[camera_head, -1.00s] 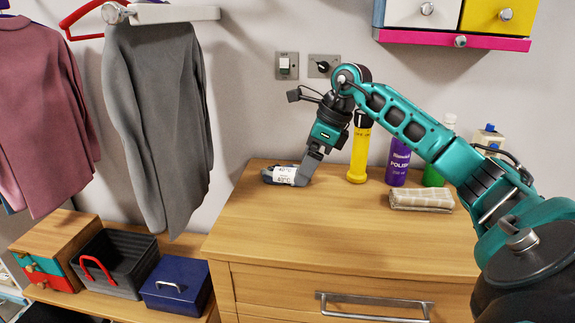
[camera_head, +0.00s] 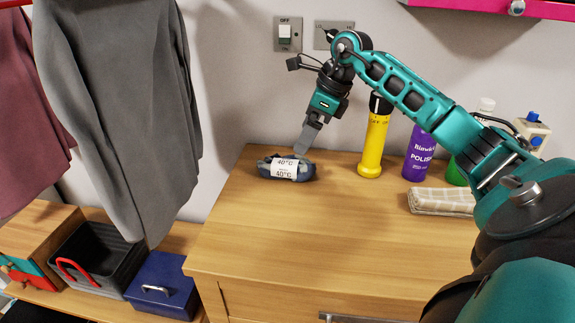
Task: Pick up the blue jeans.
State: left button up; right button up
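The blue jeans (camera_head: 308,172) are a small folded dark blue-grey bundle near the back left of the wooden cabinet top. A white label reading 40°C is on the front of the bundle. My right gripper (camera_head: 302,153) points down at the upper right edge of the bundle. Its grey finger shows side-on and overlaps the bundle's edge in the picture. I cannot tell whether it touches the jeans or how far apart the fingers are. My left gripper is not in view.
A yellow torch (camera_head: 374,145), a purple polish bottle (camera_head: 418,158) and a folded checked cloth (camera_head: 440,201) stand to the right on the cabinet top (camera_head: 320,235). A grey garment (camera_head: 120,110) hangs at left above a blue box (camera_head: 163,285). The cabinet's front middle is clear.

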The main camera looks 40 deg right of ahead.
aim_at(290, 158)
jog(key=x, duration=0.5)
jog(key=shift+f, duration=0.15)
jog(key=shift+w+x, duration=0.2)
jog(key=shift+x, duration=1.15)
jog(key=shift+w+x, duration=0.15)
jog(key=shift+x, duration=1.2)
jog(key=c, duration=1.2)
jog(key=shift+c, duration=0.4)
jog(key=shift+r, duration=0.35)
notch_tip(290, 158, up, 20)
jog(key=p, duration=0.2)
jog(key=shift+f, duration=0.15)
